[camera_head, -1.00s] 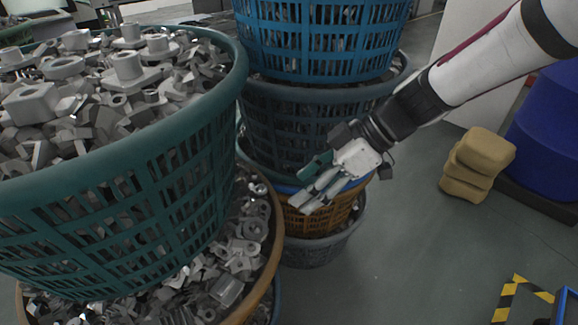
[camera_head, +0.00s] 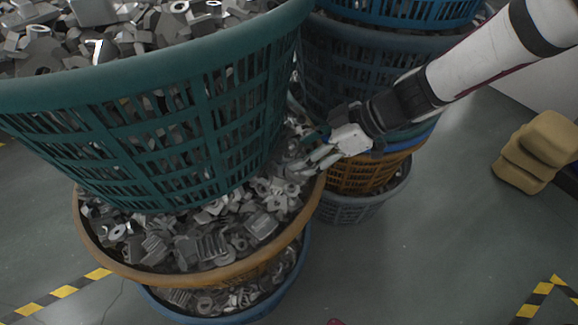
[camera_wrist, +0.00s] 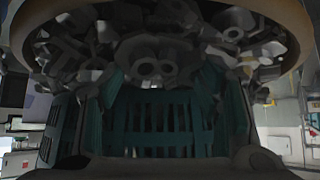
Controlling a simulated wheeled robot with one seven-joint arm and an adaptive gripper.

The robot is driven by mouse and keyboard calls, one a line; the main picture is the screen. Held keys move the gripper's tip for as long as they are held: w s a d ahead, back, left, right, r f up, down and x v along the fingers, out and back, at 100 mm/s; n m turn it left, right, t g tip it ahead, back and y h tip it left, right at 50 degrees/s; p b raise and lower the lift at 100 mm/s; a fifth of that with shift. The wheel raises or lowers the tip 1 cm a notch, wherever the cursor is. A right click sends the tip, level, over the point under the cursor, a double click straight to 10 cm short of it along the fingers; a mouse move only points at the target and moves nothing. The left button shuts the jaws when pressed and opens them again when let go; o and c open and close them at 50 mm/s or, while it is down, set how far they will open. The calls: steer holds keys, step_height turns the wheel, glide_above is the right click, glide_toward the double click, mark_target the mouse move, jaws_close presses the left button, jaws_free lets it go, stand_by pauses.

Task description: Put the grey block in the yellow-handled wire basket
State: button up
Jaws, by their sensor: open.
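My gripper (camera_head: 312,155) is open, with its fingers reaching left to the right edge of an orange-rimmed basket full of grey metal parts, below the overhanging teal basket. I see nothing held between the fingers, though their tips blend into the parts behind. Many grey parts are in view, and I cannot tell which one is the grey block. The yellow-handled wire basket is in neither view. The wrist view is dark and shows grey parts (camera_wrist: 150,58) close by.
The large teal basket (camera_head: 150,120) of parts stands on the orange basket (camera_head: 170,275). A second stack with a blue basket (camera_head: 400,8) on top stands behind my gripper. Tan stacked lumps (camera_head: 535,150) lie at right.

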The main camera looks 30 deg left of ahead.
steer(key=x, duration=0.4)
steer(key=shift+s+b, duration=0.1)
steer(key=shift+b, duration=0.25)
steer(key=c, duration=1.3)
jaws_close()
steer(key=shift+r, duration=0.1)
